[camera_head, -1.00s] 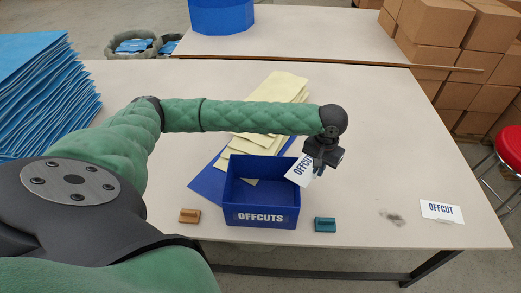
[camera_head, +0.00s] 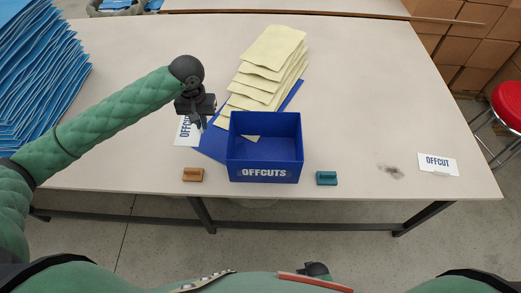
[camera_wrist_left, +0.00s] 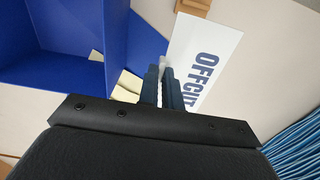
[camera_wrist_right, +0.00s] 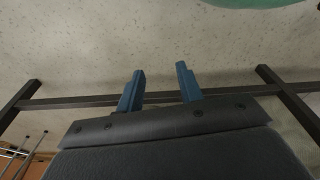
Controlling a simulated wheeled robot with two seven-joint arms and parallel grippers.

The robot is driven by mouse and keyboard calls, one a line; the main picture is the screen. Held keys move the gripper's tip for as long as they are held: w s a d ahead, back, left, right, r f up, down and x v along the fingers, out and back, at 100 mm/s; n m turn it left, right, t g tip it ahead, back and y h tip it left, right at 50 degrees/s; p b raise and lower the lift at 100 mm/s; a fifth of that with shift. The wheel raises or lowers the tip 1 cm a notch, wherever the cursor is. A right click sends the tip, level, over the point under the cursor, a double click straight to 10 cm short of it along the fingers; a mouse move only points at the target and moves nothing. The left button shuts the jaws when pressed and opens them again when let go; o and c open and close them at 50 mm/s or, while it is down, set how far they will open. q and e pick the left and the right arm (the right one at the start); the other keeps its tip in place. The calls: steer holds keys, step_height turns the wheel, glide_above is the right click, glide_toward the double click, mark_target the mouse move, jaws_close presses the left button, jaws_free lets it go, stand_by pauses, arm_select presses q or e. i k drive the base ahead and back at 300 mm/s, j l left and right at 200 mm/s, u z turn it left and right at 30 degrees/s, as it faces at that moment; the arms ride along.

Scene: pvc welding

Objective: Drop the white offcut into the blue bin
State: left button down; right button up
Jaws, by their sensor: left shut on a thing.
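My left gripper (camera_head: 203,124) is shut on a white offcut (camera_head: 186,131) lettered "OFFCUT". It holds this card left of the blue bin (camera_head: 265,175), outside its walls. The left wrist view shows the card (camera_wrist_left: 205,55) between the fingers (camera_wrist_left: 162,72), with the bin (camera_wrist_left: 60,65) beside it on the left. The bin is open-topped, lettered "OFFCUTS", with a small yellow piece (camera_head: 251,138) visible inside. A second white offcut (camera_head: 437,164) lies flat on the table at the right. My right gripper (camera_wrist_right: 159,80) is open and empty, low over the floor.
Yellow sheets (camera_head: 265,60) on a blue sheet (camera_head: 214,143) lie behind and left of the bin. An orange block (camera_head: 193,174) and a teal block (camera_head: 326,178) flank its front. Blue sheets (camera_head: 35,75) are stacked far left. The table right of the bin is mostly clear.

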mark_target(258, 158)
steer(key=z, duration=1.15)
steer(key=k+j+z, duration=0.2)
steer(key=j, duration=0.25)
steer(key=k+j+z, duration=0.2)
steer(key=j, duration=0.25)
steer(key=k+j+z, duration=0.15)
steer(key=k+j, duration=0.45)
steer(key=j, duration=0.15)
